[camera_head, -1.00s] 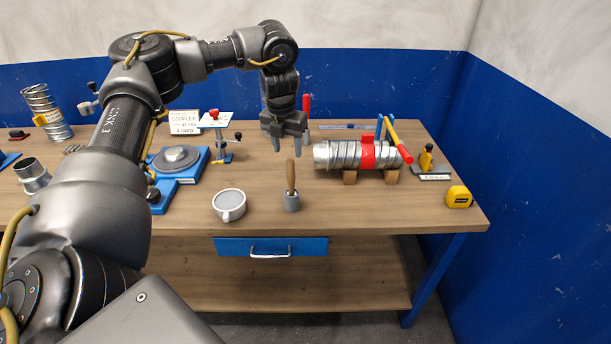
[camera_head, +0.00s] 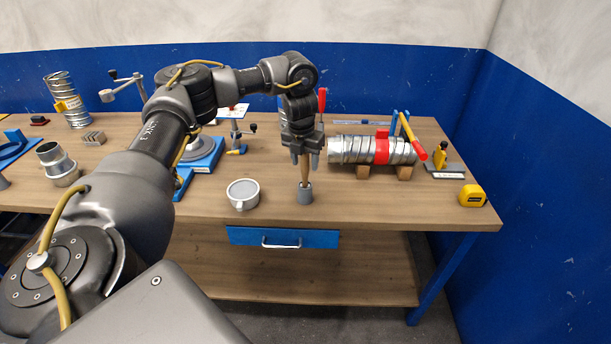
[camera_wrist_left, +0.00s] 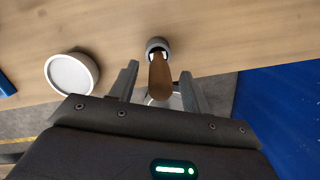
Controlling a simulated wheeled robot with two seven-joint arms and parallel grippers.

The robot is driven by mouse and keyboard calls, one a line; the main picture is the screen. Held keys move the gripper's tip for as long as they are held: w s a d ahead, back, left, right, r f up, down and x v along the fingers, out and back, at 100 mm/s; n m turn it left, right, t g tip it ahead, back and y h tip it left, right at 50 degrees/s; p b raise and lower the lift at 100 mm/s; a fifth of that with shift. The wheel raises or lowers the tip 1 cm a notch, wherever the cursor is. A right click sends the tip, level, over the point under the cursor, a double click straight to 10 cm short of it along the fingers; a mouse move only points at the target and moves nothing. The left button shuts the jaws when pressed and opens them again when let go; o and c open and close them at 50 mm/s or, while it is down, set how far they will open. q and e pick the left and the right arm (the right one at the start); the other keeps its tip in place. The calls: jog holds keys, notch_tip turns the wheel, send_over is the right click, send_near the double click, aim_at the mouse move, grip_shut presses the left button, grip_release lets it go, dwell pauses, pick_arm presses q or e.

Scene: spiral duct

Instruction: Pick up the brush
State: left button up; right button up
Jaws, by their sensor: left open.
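The brush stands upright in a small grey holder (camera_head: 305,196) near the front edge of the workbench. Its wooden handle (camera_head: 305,172) points up; its bristles are hidden in the holder. My left gripper (camera_head: 305,158) points down over the brush, with its fingers around the top of the handle. In the left wrist view, the brown handle (camera_wrist_left: 160,76) stands between the two open fingers (camera_wrist_left: 158,88), with a gap on each side. The holder also shows there (camera_wrist_left: 157,44). My right gripper is not in view.
A white-grey cup (camera_head: 243,194) stands left of the holder. A spiral duct with a red band (camera_head: 350,150) lies on wooden blocks to the right. A yellow tape measure (camera_head: 472,196) is near the right edge. A blue drawer (camera_head: 283,237) hangs below the bench front.

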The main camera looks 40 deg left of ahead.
aim_at(305, 176)
pick_arm(q)
notch_tip(305, 176, down, 2)
jog(key=shift+w+a+f+p, duration=0.1)
jog(key=shift+w+a+p, duration=0.05)
jog(key=shift+p, duration=0.2)
